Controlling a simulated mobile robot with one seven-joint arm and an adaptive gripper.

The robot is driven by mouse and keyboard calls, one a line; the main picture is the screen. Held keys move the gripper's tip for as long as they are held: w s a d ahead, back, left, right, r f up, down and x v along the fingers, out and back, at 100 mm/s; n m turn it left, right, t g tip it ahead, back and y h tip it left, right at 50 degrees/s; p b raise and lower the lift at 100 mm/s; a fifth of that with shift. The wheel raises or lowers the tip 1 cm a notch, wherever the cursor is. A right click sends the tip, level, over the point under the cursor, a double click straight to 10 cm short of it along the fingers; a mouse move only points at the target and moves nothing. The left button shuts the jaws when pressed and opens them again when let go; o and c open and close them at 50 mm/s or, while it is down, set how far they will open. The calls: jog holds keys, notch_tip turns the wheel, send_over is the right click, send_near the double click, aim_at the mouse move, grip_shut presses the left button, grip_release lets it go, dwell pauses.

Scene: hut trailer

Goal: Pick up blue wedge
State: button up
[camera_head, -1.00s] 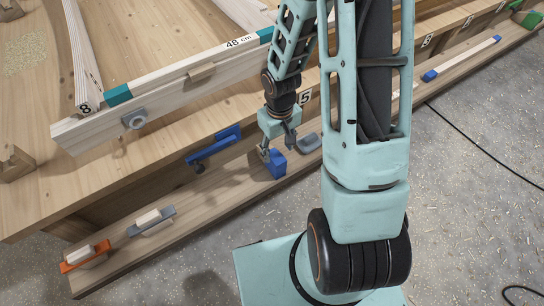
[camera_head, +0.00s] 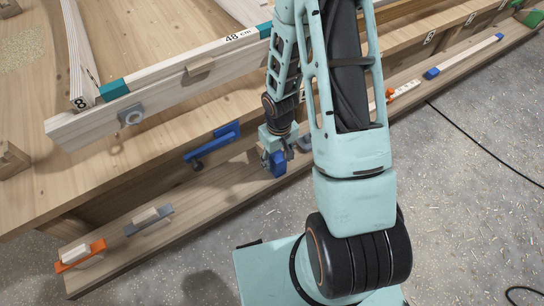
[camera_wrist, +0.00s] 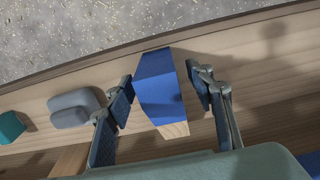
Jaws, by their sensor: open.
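The blue wedge (camera_wrist: 158,82) stands on the lower wooden shelf, between the two open fingers of my gripper (camera_wrist: 160,95) in the wrist view. It is blue with a bare wood part at its near end. A gap shows on each side of it, wider on the right, so the fingers look apart from it. In the head view the blue wedge (camera_head: 278,164) shows at the tip of my gripper (camera_head: 273,158), partly covered by the fingers.
A grey block (camera_wrist: 73,108) and a teal block (camera_wrist: 10,127) lie to the left in the wrist view. On the shelf and bench edge are a blue clamp (camera_head: 212,146), a grey-handled tool (camera_head: 148,219) and an orange one (camera_head: 80,256). The shelf's front edge is close to the wedge.

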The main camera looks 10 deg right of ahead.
grip_shut()
jog(key=shift+r, duration=0.15)
jog(key=shift+r, duration=0.55)
jog(key=s+d+r+p, duration=0.3)
jog(key=s+r+p, duration=0.3)
jog(key=s+r, duration=0.3)
jog(key=shift+s+r, duration=0.2)
jog(key=shift+r, duration=0.5)
